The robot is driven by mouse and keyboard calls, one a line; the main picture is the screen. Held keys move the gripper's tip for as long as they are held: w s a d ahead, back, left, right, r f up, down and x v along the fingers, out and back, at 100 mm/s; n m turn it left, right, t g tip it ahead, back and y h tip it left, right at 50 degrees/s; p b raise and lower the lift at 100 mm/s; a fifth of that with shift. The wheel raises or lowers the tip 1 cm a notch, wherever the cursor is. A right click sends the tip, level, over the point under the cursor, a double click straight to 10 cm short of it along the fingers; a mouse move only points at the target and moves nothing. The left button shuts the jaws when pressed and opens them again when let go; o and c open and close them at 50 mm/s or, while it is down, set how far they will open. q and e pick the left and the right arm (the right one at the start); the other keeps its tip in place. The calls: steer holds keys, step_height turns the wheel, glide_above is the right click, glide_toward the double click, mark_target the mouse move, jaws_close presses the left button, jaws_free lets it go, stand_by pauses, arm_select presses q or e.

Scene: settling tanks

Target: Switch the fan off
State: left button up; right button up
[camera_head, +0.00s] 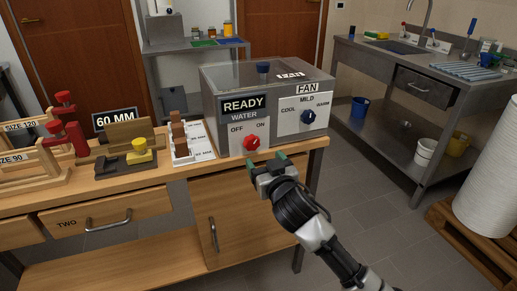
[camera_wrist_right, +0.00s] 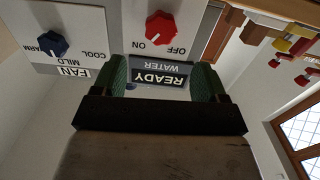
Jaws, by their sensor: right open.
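The grey box (camera_head: 222,80) on the bench has a fan panel with a blue knob (camera_head: 308,117) under the word FAN, ringed by COOL, MILD and WARM. To its left is a water panel with a red knob (camera_head: 251,143) between OFF and ON. My right gripper (camera_head: 267,163) is open and empty, just in front of and below the red knob, apart from it. In the right wrist view, upside down, the open fingers (camera_wrist_right: 162,85) frame the READY sign; the red knob (camera_wrist_right: 160,28) and blue knob (camera_wrist_right: 53,44) show beyond. My left gripper is out of view.
A sink bench (camera_head: 430,75) stands at right. The floor between benches is clear.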

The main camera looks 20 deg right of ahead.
mark_target(253, 144)
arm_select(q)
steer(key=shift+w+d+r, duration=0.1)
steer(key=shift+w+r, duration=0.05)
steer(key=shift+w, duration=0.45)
arm_select(e)
steer(key=w, duration=0.9)
steer(key=shift+w+a, duration=0.1)
steer(key=shift+a, duration=0.1)
steer(key=shift+c, duration=0.3)
steer(key=shift+f, duration=0.1)
steer(key=c, duration=0.9)
steer(key=shift+o, duration=0.2)
